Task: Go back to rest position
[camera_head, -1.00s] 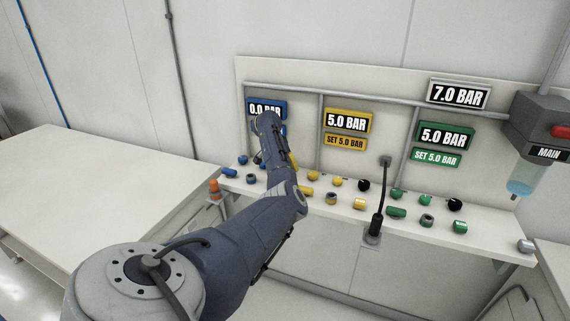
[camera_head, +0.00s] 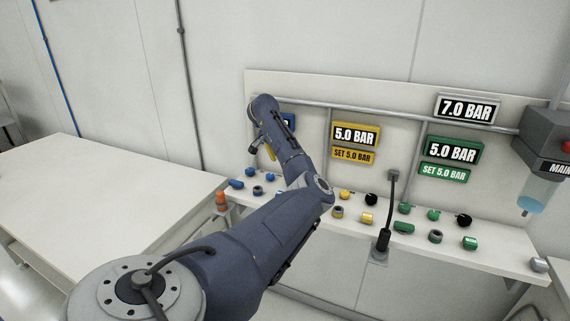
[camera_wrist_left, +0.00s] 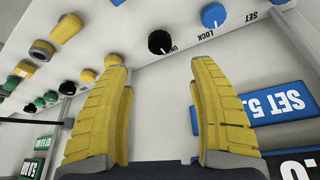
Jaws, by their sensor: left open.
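My left gripper (camera_wrist_left: 160,70) is open and empty in the left wrist view, its two yellow fingers spread apart. The fingers are in front of the blue station, with a black knob (camera_wrist_left: 160,42) and a blue knob (camera_wrist_left: 213,15) beyond their tips, apart from them. In the head view my left arm reaches toward the wall panel, and only a bit of yellow finger (camera_head: 270,152) shows below the wrist. The arm hides most of the blue display (camera_head: 289,121). My right gripper is not in view.
A shelf (camera_head: 475,250) carries blue, yellow and green knobs and fittings in rows. Above it are a yellow display (camera_head: 355,135) and a green display (camera_head: 452,150), both reading 5.0 BAR. A black lever (camera_head: 384,240) stands at the shelf's front. The left table (camera_head: 90,195) is bare.

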